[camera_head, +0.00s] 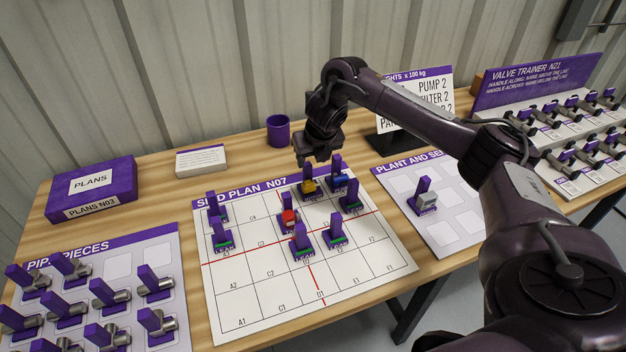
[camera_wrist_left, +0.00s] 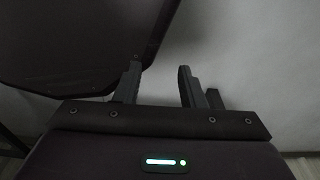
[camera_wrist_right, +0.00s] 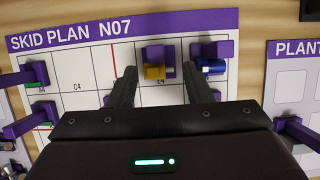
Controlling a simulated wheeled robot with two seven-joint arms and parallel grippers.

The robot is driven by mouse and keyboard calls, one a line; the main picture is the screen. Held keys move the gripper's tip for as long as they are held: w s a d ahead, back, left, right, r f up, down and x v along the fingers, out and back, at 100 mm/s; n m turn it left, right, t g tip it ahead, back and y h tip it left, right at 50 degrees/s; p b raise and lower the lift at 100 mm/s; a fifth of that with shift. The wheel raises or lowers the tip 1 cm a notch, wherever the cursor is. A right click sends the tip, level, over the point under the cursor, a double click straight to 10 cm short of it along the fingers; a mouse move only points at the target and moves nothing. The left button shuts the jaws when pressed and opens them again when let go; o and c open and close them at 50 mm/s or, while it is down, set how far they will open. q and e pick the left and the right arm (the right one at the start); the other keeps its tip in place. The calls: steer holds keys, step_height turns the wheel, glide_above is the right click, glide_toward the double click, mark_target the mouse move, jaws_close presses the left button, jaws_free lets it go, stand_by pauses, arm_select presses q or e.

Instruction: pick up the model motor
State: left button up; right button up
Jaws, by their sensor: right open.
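Small models with upright purple tabs stand on the white skid plan board (camera_head: 240,300): a yellow one (camera_head: 309,187), a blue one (camera_head: 338,181) and a red one (camera_head: 290,217). A grey one (camera_head: 426,201) stands on the plant board at right. No readable label shows which is the motor. My right gripper (camera_head: 318,160) is open above the far edge of the skid plan, over the yellow model. In the right wrist view, the yellow model (camera_wrist_right: 154,72) lies between the fingers (camera_wrist_right: 162,88), apart from them. My left gripper (camera_wrist_left: 158,85) is open and empty, away from the table.
Several green-based models (camera_head: 302,248) stand on the skid plan near the red one. A pipe pieces board (camera_head: 170,253) is at front left. A purple cup (camera_head: 278,131), a card stand (camera_head: 201,160) and a plans box (camera_head: 92,190) line the back. A valve trainer (camera_head: 545,82) is at far right.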

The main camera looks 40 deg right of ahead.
mark_target(309, 170)
steer(key=f, duration=0.2)
steer(key=f+p, duration=0.1)
steer(key=shift+w+a, duration=0.25)
steer(key=shift+w, duration=0.1)
steer(key=shift+x, duration=1.25)
steer(key=shift+w+d+f, duration=0.15)
steer(key=shift+f, duration=0.1)
jaws_close()
arm_select(q)
steer(key=shift+s+a+r, duration=0.3)
steer(key=shift+a, duration=0.15)
steer(key=shift+s+a+r, duration=0.25)
steer(key=shift+a+r, duration=0.05)
steer(key=shift+a, duration=0.15)
